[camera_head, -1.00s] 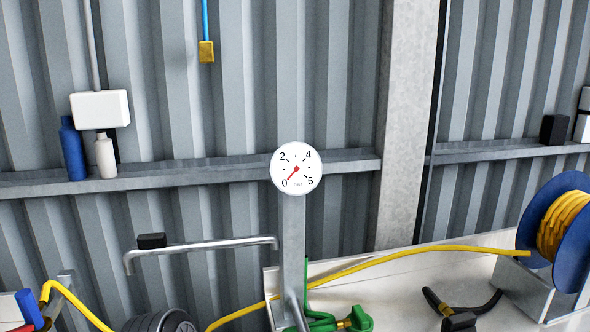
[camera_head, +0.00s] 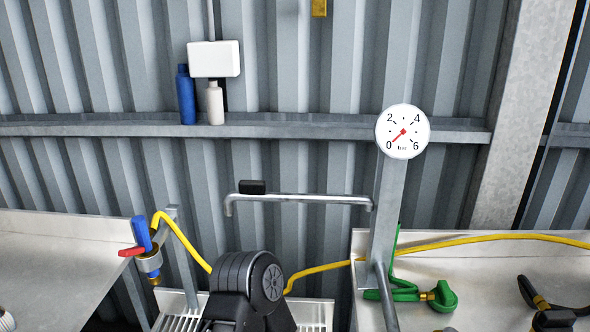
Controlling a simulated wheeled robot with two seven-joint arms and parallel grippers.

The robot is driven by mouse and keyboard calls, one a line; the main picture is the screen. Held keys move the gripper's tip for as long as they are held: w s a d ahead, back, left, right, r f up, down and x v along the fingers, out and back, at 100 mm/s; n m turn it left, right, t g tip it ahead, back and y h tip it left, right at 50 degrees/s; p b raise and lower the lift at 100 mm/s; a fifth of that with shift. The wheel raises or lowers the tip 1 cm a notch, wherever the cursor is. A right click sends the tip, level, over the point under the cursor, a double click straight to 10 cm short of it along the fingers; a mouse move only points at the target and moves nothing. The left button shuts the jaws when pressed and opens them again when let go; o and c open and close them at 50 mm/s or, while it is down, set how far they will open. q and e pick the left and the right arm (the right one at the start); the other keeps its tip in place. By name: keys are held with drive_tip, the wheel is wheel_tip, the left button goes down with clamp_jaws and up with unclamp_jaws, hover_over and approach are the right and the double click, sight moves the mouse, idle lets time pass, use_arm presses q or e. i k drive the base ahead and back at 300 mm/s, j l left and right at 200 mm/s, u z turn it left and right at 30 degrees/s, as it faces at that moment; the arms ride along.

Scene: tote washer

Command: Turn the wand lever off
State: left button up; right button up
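The blue wand (camera_head: 140,231) stands nearly upright in a grey ring holder (camera_head: 149,263) at the left, with a brass tip below the ring. Its red lever (camera_head: 131,251) sticks out to the left, roughly level. A yellow hose (camera_head: 183,238) runs from beside the wand down to a dark ribbed unit (camera_head: 233,288). The round white pressure gauge (camera_head: 403,131) has its red needle pointing near 0. Neither of my grippers is in view.
A pale worktop (camera_head: 60,250) lies left of the wand. A second worktop (camera_head: 470,270) at the right carries a green nozzle (camera_head: 408,291) and a black-handled tool (camera_head: 553,318). A metal bar (camera_head: 300,199) spans the middle. Bottles stand on the wall ledge (camera_head: 300,128).

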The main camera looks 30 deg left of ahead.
sight(127, 253)
drive_tip(key=k+j+u, duration=0.1)
drive_tip(key=j+u, duration=0.8)
drive_tip(key=i+j+u, duration=0.1)
drive_tip(key=j+u, duration=0.35)
